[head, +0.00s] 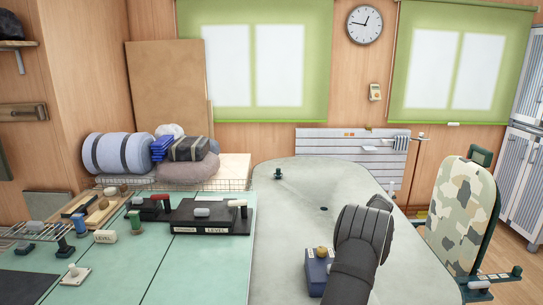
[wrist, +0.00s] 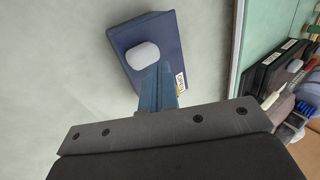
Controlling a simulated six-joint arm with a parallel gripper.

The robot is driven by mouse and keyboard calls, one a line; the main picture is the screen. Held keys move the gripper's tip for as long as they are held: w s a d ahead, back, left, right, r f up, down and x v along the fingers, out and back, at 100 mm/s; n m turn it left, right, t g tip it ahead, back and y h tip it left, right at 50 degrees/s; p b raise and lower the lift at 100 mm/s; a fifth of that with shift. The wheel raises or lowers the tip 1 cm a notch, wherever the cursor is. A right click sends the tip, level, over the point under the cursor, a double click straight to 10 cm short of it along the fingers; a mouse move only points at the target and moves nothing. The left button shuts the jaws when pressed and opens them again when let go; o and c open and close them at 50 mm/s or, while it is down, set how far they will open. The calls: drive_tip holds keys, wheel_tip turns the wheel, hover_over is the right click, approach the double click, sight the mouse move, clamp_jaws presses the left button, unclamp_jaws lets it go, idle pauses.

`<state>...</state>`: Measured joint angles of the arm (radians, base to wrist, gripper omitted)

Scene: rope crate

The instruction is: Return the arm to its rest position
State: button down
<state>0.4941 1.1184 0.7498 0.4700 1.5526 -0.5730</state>
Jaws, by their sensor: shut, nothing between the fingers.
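My gripper (wrist: 160,70) is shut and empty in the wrist view, its fingers showing as one narrow blue-grey block. Behind the fingertips is a dark blue box (wrist: 127,30) with a pale rounded piece (wrist: 142,55) on top and a small label on its edge. The fingers overlap the box's near edge in the picture; I cannot tell whether they touch it. In the head view my dark grey arm reaches over the grey table from the bottom, and its fingertips are hidden. The blue box (head: 316,278) stands just left of the arm, partly covered by it.
The grey tabletop (head: 290,215) is mostly clear. A green mat (head: 190,270) on the left holds a black tray (head: 205,222) and several small tools. Rolled bundles (head: 110,152) lie at the back left. A camouflage chair (head: 462,215) stands at the right.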

drive_tip(key=d+f+v, duration=0.1)
drive_tip(key=d+v, duration=0.1)
drive_tip(key=v, duration=0.8)
drive_tip(key=x, duration=0.3)
drive_tip(key=a+x, duration=0.1)
drive_tip(key=x, duration=0.2)
drive_tip(key=a+r+x, duration=0.1)
drive_tip(key=x, duration=0.2)
drive_tip(key=shift+f, duration=0.1)
drive_tip(key=f, duration=0.5)
drive_tip(key=shift+a, duration=0.35)
drive_tip(key=a+r, duration=0.2)
drive_tip(key=r, duration=0.1)
drive_tip(key=shift+a, duration=0.2)
drive_tip(key=a+h, duration=1.6)
drive_tip(key=shift+r, duration=0.15)
idle(0.4)
